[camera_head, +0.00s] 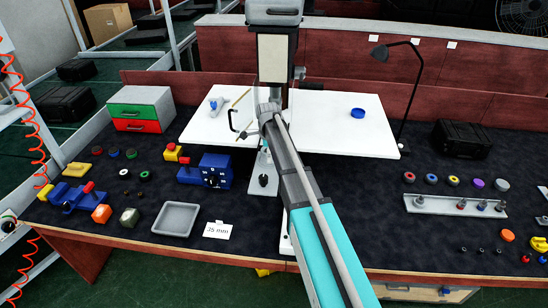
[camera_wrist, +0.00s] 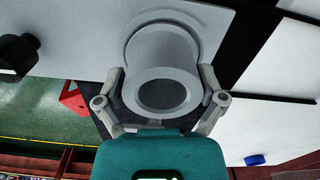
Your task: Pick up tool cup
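My gripper (camera_wrist: 162,76) has its two fingers spread wide on either side of a hollow grey cylinder (camera_wrist: 163,96). The cylinder has an open round mouth facing the wrist camera and a flange against a grey plate (camera_wrist: 85,40). I cannot tell whether the fingers touch it. In the head view my gripper (camera_head: 268,112) is at the upright machine (camera_head: 273,58), where the arm partly hides it. A small blue round cup-like piece (camera_head: 358,113) lies on the white board to the right, and it also shows in the wrist view (camera_wrist: 255,159). I cannot tell which piece is the tool cup.
A grey tray (camera_head: 175,219) and a "35 mm" card (camera_head: 217,230) lie at the front left. A drawer box (camera_head: 140,108) stands at the back left. A lamp (camera_head: 412,95) and black case (camera_head: 462,139) stand right. A grey rack (camera_head: 455,207) holds small parts.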

